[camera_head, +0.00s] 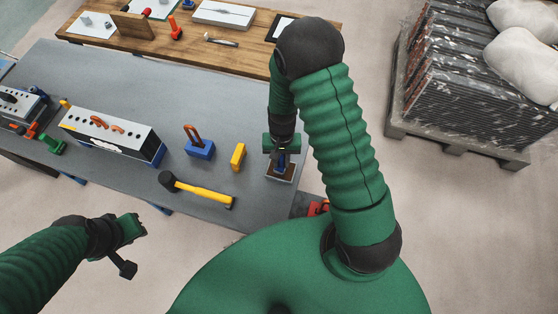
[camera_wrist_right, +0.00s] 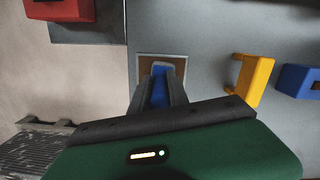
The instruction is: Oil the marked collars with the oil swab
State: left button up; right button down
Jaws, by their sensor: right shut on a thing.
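My right gripper (camera_head: 282,150) is at the right end of the grey table. It is shut on a blue handle, which looks like the oil swab (camera_wrist_right: 159,86), upright over a small square tray with a brown inside (camera_wrist_right: 178,62). The swab's lower end is hidden, so I cannot tell whether it touches the tray. A long box with a white top (camera_head: 82,122) stands at the table's left, with orange-red curved pieces (camera_head: 98,121) on it. I cannot make out which collars are marked. My left gripper (camera_head: 138,229) hangs empty off the table's front edge; its jaw gap is unclear.
A yellow block (camera_head: 238,157), a blue block with an orange handle (camera_head: 199,146) and a yellow-handled hammer (camera_head: 203,192) lie between box and tray. Another device (camera_head: 18,101) and a green piece (camera_head: 52,144) are far left. A wooden bench (camera_head: 190,40) stands behind.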

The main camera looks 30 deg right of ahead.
aim_at(282, 156)
jog(key=shift+d+f, duration=0.3)
jog(key=shift+d, duration=0.1)
jog(key=shift+a+f, duration=0.1)
jog(key=shift+a, duration=0.55)
jog(key=shift+s+d, duration=0.1)
jog(key=shift+d, duration=0.25)
pick_arm(q)
jog(key=shift+d+f, duration=0.25)
jog(key=shift+a, duration=0.1)
